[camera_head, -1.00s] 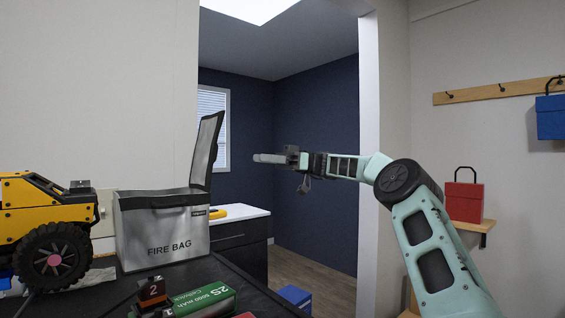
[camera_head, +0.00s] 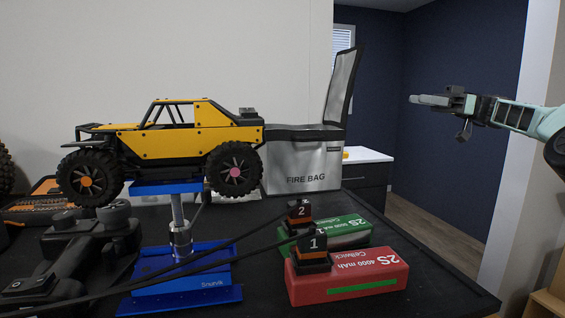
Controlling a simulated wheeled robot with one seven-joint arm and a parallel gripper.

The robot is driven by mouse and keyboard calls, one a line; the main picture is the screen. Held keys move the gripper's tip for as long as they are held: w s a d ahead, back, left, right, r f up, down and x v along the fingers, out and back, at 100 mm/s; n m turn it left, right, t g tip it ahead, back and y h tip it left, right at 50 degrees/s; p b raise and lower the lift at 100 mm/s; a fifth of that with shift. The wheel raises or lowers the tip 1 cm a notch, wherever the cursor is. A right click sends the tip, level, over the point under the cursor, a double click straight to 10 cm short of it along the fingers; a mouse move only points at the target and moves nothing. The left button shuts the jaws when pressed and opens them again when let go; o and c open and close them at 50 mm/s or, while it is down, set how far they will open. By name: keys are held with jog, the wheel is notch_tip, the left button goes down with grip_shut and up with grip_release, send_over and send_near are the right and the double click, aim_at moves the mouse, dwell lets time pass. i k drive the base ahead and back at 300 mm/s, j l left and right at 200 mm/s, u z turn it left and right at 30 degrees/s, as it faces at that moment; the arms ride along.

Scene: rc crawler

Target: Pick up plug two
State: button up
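Plug two (camera_head: 300,214) is a small black and orange block marked "2". It stands upright at the near left end of the green battery (camera_head: 346,234) on the black table. A similar plug marked "1" (camera_head: 312,250) stands in front of it on the red battery (camera_head: 350,279). My gripper (camera_head: 428,100) is at the right, raised in the air and pointing left, well apart from plug two. Its fingers show edge-on, so I cannot tell whether they are open or shut. No object shows at the fingertips.
A yellow crawler (camera_head: 190,143) sits on a blue stand (camera_head: 186,268) left of the batteries. A grey fire bag (camera_head: 303,170) with its lid up stands behind them. Black cables (camera_head: 215,257) run left from the plugs. The table's right edge (camera_head: 440,258) is clear.

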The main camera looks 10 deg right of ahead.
aim_at(300, 217)
jog(key=l, duration=0.5)
jog(key=k+l, duration=0.15)
jog(key=l, duration=0.8)
